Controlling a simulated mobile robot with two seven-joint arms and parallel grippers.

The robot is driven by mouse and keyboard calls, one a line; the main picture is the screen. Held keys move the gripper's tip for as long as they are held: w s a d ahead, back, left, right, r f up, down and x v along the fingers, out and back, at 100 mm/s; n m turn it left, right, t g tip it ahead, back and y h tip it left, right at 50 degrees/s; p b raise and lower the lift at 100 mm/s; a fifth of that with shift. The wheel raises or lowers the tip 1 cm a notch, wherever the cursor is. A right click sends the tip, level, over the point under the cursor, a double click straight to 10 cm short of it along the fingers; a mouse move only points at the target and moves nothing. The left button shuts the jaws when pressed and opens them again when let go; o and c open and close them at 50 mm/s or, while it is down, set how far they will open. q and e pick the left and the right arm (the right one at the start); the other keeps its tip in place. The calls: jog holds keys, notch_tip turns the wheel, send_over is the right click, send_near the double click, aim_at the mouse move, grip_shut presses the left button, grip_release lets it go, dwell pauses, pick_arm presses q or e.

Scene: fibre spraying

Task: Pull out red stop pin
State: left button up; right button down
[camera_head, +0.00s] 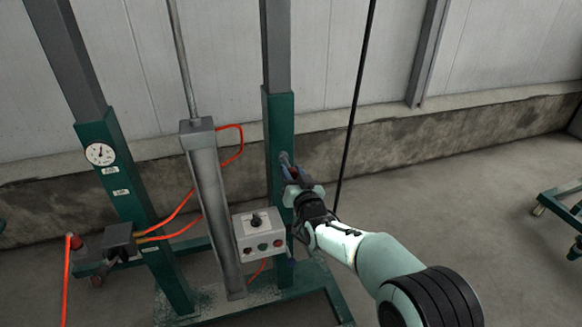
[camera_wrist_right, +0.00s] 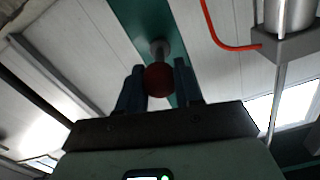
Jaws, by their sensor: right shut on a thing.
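The red stop pin shows in the right wrist view as a dark red ball-shaped knob (camera_wrist_right: 159,79) on a short grey collar, set against the green post (camera_wrist_right: 140,22). The pin's shaft is mostly hidden. My left gripper is not in view.
A grey control box (camera_head: 259,235) with a knob and buttons sits just below and left of the right gripper. A grey cylinder (camera_head: 212,210) and orange hoses (camera_head: 170,215) are further left. A black cable (camera_head: 353,105) hangs close behind my right arm.

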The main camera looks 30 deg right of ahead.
jog(key=c, duration=0.8)
grip_release()
jog(key=shift+s+r, duration=0.1)
jog(key=shift+s, duration=0.05)
jog(key=shift+o, duration=0.2)
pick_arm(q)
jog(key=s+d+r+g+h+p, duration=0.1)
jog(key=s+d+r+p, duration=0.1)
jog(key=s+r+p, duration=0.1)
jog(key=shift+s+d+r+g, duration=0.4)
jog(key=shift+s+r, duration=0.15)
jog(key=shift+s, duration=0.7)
pick_arm(e)
jog(key=v, duration=1.3)
jog(key=shift+s, duration=0.15)
pick_arm(q)
jog(key=shift+p, duration=0.3)
